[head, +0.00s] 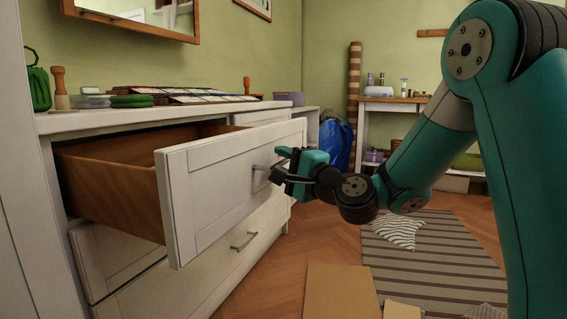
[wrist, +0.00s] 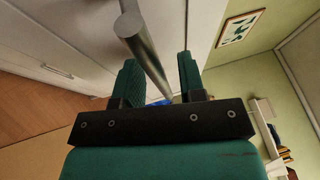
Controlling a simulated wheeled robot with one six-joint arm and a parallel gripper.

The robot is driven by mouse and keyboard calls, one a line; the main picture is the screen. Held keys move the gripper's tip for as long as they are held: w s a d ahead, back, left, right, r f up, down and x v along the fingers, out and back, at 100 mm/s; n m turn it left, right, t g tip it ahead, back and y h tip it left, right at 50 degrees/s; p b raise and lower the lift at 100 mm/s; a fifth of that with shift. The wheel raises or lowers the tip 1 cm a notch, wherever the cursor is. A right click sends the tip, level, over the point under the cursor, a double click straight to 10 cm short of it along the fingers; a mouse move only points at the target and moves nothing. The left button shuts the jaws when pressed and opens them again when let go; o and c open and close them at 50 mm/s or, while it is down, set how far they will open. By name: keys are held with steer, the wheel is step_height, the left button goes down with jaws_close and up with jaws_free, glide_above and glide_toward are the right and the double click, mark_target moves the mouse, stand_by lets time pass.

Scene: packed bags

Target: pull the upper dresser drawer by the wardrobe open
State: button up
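The upper drawer (head: 235,185) of the white dresser is pulled well out, with its brown wooden side and inside showing. Its grey metal bar handle (head: 262,167) is at the front's middle and also shows in the wrist view (wrist: 146,50). My teal and black gripper (head: 292,167) is at this handle. In the wrist view, the bar runs slantwise between the two green fingers (wrist: 158,75), which stand apart with a gap visible beside the bar. The gripper looks open around the handle; firm contact cannot be seen. Part of the handle is hidden by the gripper.
The lower drawer (head: 225,262) is shut. The dresser top (head: 75,119) holds a green lantern (head: 38,83), boxes and a colour chart. Cardboard (head: 340,292) and a striped rug (head: 430,262) lie on the floor. A blue bag (head: 336,143) stands beyond the dresser.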

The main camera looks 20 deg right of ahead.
steer(key=b+v, duration=0.7)
steer(key=v, duration=0.5)
stand_by(0.3)
